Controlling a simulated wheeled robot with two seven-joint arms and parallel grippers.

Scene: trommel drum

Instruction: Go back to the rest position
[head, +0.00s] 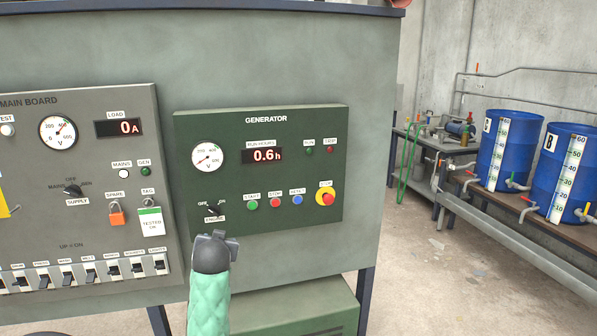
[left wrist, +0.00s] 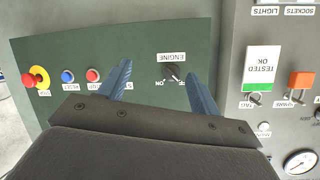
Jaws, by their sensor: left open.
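My left gripper (head: 215,240) is in front of the lower left of the green generator panel (head: 280,225), at the end of my arm with its teal sleeve. In the left wrist view the two blue fingers of my left gripper (left wrist: 158,69) are spread apart with nothing held between them. The engine switch (left wrist: 171,73) appears between the fingers, upside down in that view. In the head view the engine switch (head: 213,209) shows just above the gripper. Whether a finger touches the panel cannot be told. My right gripper is in neither view.
The grey main board (head: 100,210) is to the left, with a padlock (head: 117,216), a tag (head: 150,221) and several breakers. A red stop button (head: 327,198) is on the panel's right. Blue drums (head: 510,150) stand on a bench at the far right. Open floor (head: 440,280) lies between.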

